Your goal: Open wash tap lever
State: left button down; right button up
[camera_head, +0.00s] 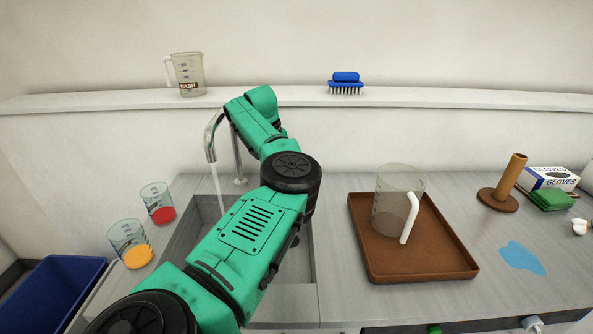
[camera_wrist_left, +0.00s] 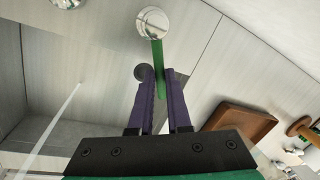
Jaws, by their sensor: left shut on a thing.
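The metal tap (camera_head: 213,137) stands behind the sink (camera_head: 184,230), and a thin stream of water falls from its spout. The stream also shows at the left of the left wrist view. In that view a green lever (camera_wrist_left: 157,52) hangs from a round metal cap (camera_wrist_left: 152,23). My left gripper (camera_wrist_left: 158,82) has its two purple fingers closed on the green lever. In the head view my green left arm crosses the sink and hides the gripper and the lever. My right gripper is not in view.
A brown tray (camera_head: 462,272) with a clear jug (camera_head: 392,190) stands right of the sink. A red-filled beaker (camera_head: 162,213) and an orange-filled beaker (camera_head: 137,255) stand at left. The WASH jug (camera_head: 187,75) and a blue brush (camera_head: 345,80) sit on the ledge. A blue puddle (camera_head: 523,258) lies at right.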

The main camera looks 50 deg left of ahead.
pick_arm(q)
jog(key=shift+a+r, duration=0.1)
dwell(0.3)
jog(key=c, duration=0.9)
grip_release()
jog(key=shift+s, duration=0.1)
jog(key=shift+o, duration=0.2)
jog(key=shift+r, duration=0.4)
notch_tip(320, 180, up, 14)
jog(key=s, duration=0.2)
jog(key=shift+s+a+f, duration=0.25)
jog(key=shift+s+a, duration=0.1)
jog(key=shift+s, duration=0.05)
